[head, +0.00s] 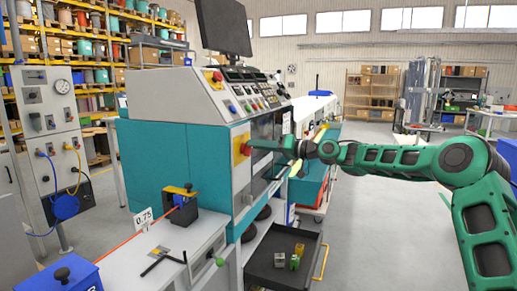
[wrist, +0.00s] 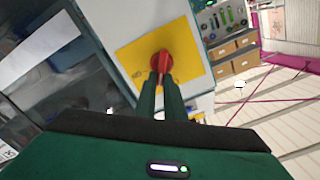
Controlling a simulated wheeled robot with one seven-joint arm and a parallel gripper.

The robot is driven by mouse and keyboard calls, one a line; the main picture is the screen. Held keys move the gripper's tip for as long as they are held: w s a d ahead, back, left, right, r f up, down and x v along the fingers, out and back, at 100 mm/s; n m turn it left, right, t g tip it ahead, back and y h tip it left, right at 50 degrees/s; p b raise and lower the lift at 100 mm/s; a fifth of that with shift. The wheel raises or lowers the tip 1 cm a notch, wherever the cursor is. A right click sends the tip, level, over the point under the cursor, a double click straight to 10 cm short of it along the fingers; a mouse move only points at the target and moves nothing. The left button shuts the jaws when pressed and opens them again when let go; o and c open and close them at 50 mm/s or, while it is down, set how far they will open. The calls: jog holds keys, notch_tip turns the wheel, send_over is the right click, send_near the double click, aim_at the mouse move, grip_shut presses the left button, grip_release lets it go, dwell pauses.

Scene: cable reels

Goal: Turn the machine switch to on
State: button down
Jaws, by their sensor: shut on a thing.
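The machine switch is a red rotary knob (wrist: 162,62) on a square yellow plate (wrist: 188,52), fixed to the grey side panel of the machine. In the head view my gripper (head: 256,144) reaches the plate from the right. The switch's on and off markings cannot be read.
The teal and grey machine (head: 165,155) carries a sloped control panel and a dark monitor (head: 223,27). A black tray (head: 285,262) with small blocks stands low in front of it. Open floor lies at the right, below my arm.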

jog(key=m, duration=0.3)
jog(key=f+m, duration=0.1)
jog(key=m, duration=0.3)
jog(key=w+m, duration=0.1)
jog(key=m, duration=0.3)
jog(key=shift+d+f, duration=0.15)
jog(key=shift+f, duration=0.25)
jog(key=c, duration=1.8)
grip_release()
jog(key=shift+f, duration=0.15)
jog(key=shift+c, duration=0.2)
jog(key=shift+d, duration=0.1)
jog(key=v, duration=1)
jog(key=shift+d, duration=0.25)
jog(key=shift+s, duration=0.1)
